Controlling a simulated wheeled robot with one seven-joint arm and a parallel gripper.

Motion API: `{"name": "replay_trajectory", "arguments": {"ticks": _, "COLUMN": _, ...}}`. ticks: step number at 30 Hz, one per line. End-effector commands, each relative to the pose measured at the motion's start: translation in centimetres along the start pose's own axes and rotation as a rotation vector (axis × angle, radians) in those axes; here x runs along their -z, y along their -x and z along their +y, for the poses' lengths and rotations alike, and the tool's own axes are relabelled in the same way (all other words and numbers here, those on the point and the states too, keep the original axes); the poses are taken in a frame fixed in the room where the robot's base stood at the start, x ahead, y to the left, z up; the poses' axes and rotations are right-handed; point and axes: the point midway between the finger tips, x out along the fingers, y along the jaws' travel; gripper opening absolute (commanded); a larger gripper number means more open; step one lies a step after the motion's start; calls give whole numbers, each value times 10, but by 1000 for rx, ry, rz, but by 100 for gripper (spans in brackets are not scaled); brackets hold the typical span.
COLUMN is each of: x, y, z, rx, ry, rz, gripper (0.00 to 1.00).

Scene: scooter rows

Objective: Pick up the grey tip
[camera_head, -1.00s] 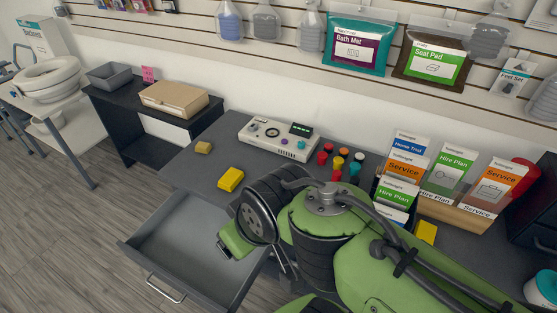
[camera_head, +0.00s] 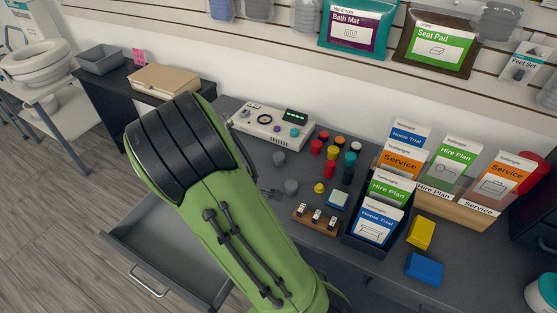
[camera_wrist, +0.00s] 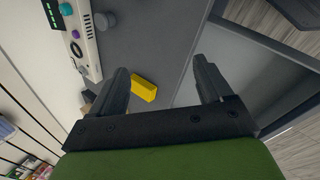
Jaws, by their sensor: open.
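I cannot tell for sure which is the task's grey tip. My gripper (camera_wrist: 163,78) shows in the wrist view with its two fingers wide apart and nothing between the pads.
A yellow block (camera_wrist: 144,88) lies on the counter beyond the fingers. The white device (camera_head: 272,127), coloured tips (camera_head: 332,153), a wooden rack (camera_head: 316,219) and a leaflet holder (camera_head: 372,239) crowd the counter. An open drawer (camera_head: 160,260) juts out in front.

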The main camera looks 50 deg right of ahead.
Motion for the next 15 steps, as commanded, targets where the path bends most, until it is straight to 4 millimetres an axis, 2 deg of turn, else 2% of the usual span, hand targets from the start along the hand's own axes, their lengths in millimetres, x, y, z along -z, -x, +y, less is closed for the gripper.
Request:
{"name": "replay_trajectory", "arguments": {"ticks": 1, "x": -7, "y": -25, "z": 0, "rx": -43, "ry": 109, "rz": -58, "gripper": 79}}
{"name": "replay_trajectory", "arguments": {"ticks": 6, "x": -28, "y": -80, "z": 19, "rx": -214, "ry": 534, "rz": -228, "gripper": 79}}
{"name": "replay_trajectory", "arguments": {"ticks": 10, "x": -34, "y": -106, "z": 36, "rx": -336, "ry": 910, "rz": -356, "gripper": 79}}
{"name": "replay_trajectory", "arguments": {"ticks": 15, "x": -27, "y": -122, "z": 51, "rx": -442, "ry": 1295, "rz": -467, "gripper": 79}}
